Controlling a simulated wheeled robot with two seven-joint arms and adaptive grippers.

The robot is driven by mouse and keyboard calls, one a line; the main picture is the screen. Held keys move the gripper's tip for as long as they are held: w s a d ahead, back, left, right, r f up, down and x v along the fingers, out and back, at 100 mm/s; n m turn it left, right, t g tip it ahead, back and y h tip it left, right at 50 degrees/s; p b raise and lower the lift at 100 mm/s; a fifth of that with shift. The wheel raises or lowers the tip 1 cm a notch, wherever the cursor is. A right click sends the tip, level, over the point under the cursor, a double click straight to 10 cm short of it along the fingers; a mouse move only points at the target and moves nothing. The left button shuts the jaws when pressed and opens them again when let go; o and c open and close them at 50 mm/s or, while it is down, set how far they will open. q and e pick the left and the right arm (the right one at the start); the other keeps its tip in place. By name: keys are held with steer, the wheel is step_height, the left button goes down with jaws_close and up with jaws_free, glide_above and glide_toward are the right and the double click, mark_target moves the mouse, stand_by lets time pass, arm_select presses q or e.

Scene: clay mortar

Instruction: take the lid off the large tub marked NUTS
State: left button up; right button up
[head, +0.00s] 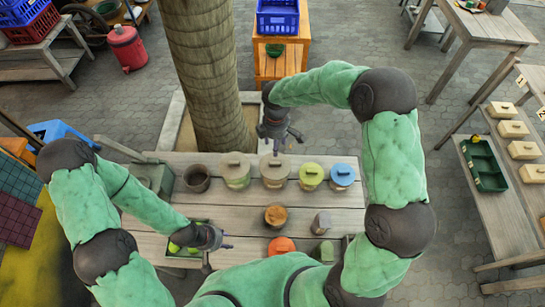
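Two large tubs with round beige knobbed lids stand along the table's back edge: a greenish one (236,170) and a browner one (275,170). Both lids are on. No NUTS lettering is legible, so I cannot tell which tub bears it. My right gripper (286,145) hangs just behind and above the browner tub, fingers spread, apparently empty. My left gripper (231,241) is low at the table's left front, beside a green bin (183,262). Its small fingertips look apart with nothing between them.
Tubs with yellow-green (311,173) and blue (342,174) lids stand to the right; a dark open pot (197,179) stands left. A brown-topped tub (276,215), grey block-like container (321,222) and orange lid (281,245) sit nearer. A tree trunk (207,70) rises behind the table.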

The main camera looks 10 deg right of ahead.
mark_target(275, 161)
steer(key=f, duration=0.7)
steer(key=f+b, duration=0.1)
steer(key=f, duration=0.2)
steer(key=shift+s+f, duration=0.25)
steer(key=shift+s, duration=0.05)
steer(key=shift+a, duration=0.1)
jaws_close()
